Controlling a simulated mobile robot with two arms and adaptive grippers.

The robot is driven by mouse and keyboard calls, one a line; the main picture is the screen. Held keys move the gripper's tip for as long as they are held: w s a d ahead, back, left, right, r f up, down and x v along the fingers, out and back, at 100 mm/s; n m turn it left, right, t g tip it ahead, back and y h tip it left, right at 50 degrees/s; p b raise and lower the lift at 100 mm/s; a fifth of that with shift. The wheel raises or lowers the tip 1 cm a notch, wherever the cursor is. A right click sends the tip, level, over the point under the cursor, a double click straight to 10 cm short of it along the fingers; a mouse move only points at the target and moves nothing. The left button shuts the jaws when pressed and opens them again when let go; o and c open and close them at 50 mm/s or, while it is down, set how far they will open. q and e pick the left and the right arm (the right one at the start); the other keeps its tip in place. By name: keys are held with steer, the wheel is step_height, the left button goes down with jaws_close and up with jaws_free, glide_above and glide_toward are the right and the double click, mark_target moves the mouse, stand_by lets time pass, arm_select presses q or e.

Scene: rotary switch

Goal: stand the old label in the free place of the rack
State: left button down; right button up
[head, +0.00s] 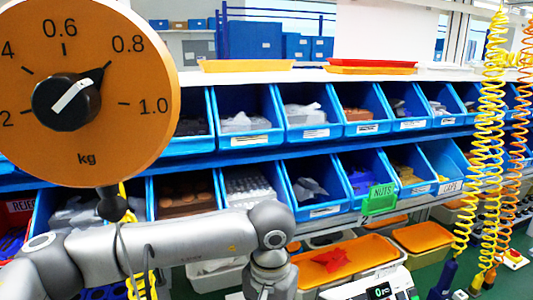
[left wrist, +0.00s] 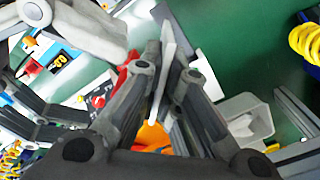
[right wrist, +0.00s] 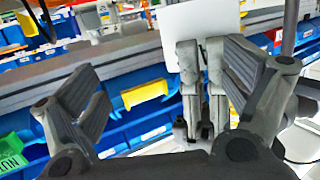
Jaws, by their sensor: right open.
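My left gripper (left wrist: 167,60) is shut on a thin white card (left wrist: 170,34), seen edge-on in the left wrist view. I take this card to be the old label; any print on it is not visible. In the right wrist view the card's blank face (right wrist: 200,35) stands above my left gripper's fingers (right wrist: 202,85). My right gripper (right wrist: 160,75) is open, its fingers spread apart, with the card and left gripper showing between them, farther off. Neither gripper is visible in the head view. I cannot make out the rack or its free place.
An orange kg dial (head: 130,90) with a black knob (head: 66,102) fills the head view's upper left. Blue bins (head: 250,128) stand in two rows; one carries a green NUTS sign (head: 380,197). Yellow coiled hoses (head: 490,110) hang at right.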

arm_select(q)
step_height(320, 180, up, 12)
arm_select(e)
steer(key=a+n+g+y, duration=0.2)
steer(key=a+g, duration=0.1)
steer(key=a+n+g+y, duration=0.1)
steer(key=a+n, duration=0.1)
steer(key=shift+a+r, duration=0.15)
steer(key=shift+r, duration=0.15)
stand_by(0.6)
arm_select(q)
steer(key=shift+f, duration=0.2)
